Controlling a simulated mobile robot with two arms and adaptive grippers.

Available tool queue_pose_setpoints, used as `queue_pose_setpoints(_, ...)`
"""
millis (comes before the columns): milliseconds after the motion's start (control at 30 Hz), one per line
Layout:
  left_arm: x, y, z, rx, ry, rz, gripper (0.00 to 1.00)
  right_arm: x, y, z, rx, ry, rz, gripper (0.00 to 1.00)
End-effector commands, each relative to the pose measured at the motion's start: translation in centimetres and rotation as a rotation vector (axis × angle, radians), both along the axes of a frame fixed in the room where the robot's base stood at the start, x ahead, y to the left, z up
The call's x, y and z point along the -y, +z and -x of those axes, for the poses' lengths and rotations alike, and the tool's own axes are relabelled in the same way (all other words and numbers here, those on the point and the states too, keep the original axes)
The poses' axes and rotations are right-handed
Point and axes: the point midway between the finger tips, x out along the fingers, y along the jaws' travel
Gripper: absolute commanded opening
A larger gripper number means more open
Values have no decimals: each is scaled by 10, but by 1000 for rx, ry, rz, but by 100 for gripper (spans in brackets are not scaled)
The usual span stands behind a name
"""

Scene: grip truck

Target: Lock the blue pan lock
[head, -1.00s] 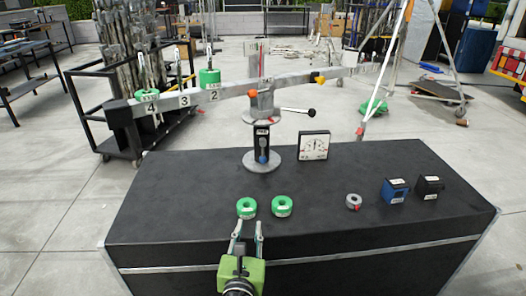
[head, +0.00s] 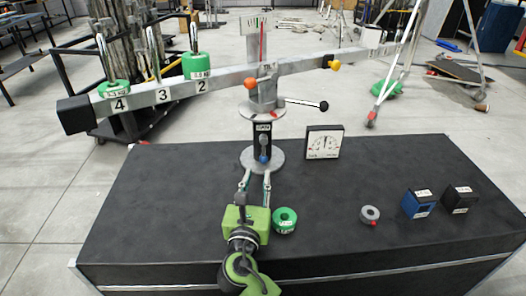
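The blue pan lock (head: 263,157) is a small blue knob at the lower end of a short lever on the black front plate of the balance post. The lever hangs about straight down. My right gripper (head: 256,174) is in front of the post's round grey base (head: 278,163), with its two thin fingers apart and nothing visible between them. The fingertips are just below the blue knob in the picture; whether they touch anything I cannot tell. My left gripper is not in view.
The long beam (head: 178,93) carries green weights on the left. A dial (head: 323,143) stands right of the post. A green ring (head: 285,220) lies right of my gripper. A grey ring (head: 370,214), blue block (head: 419,204) and black block (head: 460,199) lie further right.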

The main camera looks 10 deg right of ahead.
Motion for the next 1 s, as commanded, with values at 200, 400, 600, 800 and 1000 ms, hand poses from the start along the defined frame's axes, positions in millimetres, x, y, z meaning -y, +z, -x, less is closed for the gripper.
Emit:
queue_pose_setpoints(200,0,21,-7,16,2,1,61,18,0,-46,3,-2,4,25)
queue_pose_setpoints(400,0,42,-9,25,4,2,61,31,0,-81,2,-2,2,25)
queue_pose_setpoints(600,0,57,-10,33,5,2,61,38,0,-100,1,-1,0,25)
queue_pose_setpoints(800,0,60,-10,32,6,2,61,40,0,-105,0,0,0,25)
queue_pose_setpoints(1000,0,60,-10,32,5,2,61,40,0,-104,0,0,0,14)
